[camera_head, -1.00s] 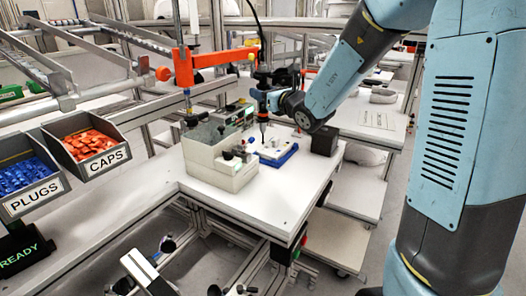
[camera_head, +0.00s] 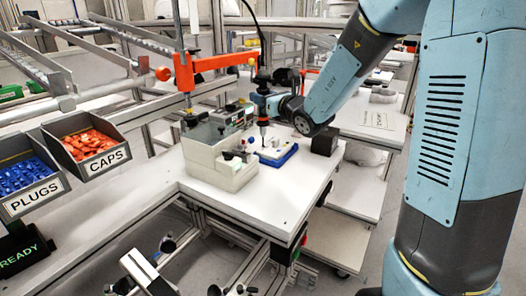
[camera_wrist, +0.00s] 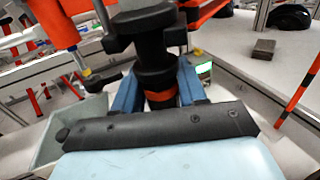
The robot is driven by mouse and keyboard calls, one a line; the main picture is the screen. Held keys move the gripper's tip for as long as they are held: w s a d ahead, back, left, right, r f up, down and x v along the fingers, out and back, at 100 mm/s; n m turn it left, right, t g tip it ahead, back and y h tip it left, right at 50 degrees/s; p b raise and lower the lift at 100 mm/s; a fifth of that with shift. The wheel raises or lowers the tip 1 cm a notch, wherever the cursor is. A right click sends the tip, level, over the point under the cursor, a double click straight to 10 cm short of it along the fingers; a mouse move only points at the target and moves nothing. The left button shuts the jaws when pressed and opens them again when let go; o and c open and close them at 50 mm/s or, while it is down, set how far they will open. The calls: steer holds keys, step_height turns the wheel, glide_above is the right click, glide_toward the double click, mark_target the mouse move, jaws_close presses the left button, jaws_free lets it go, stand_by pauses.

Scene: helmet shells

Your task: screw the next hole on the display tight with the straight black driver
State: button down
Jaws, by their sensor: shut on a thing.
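My gripper (camera_head: 263,106) is shut on the straight black driver (camera_head: 263,124), which hangs upright from a cable. In the wrist view, the blue fingers (camera_wrist: 158,92) clasp the black driver body (camera_wrist: 151,50), which has an orange band. The driver points down over the left part of a white workpiece (camera_head: 270,151) on a blue base (camera_head: 279,160). I cannot tell whether its tip touches the workpiece or sits in a hole. A small display box (camera_head: 238,115) stands behind; its screen text is unreadable. In the wrist view a green-lit screen (camera_wrist: 204,70) shows right of the driver.
A pale bin box (camera_head: 222,165) stands close left of the workpiece. A black block (camera_head: 325,141) stands to the right. An orange arm (camera_head: 212,61) spans above. The front of the white table (camera_head: 265,205) is clear. Bins of plugs (camera_head: 25,176) and caps (camera_head: 88,140) are at left.

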mark_target(266, 83)
steer(key=shift+f, duration=0.9)
stand_by(2.4)
steer(key=shift+r, duration=3.1)
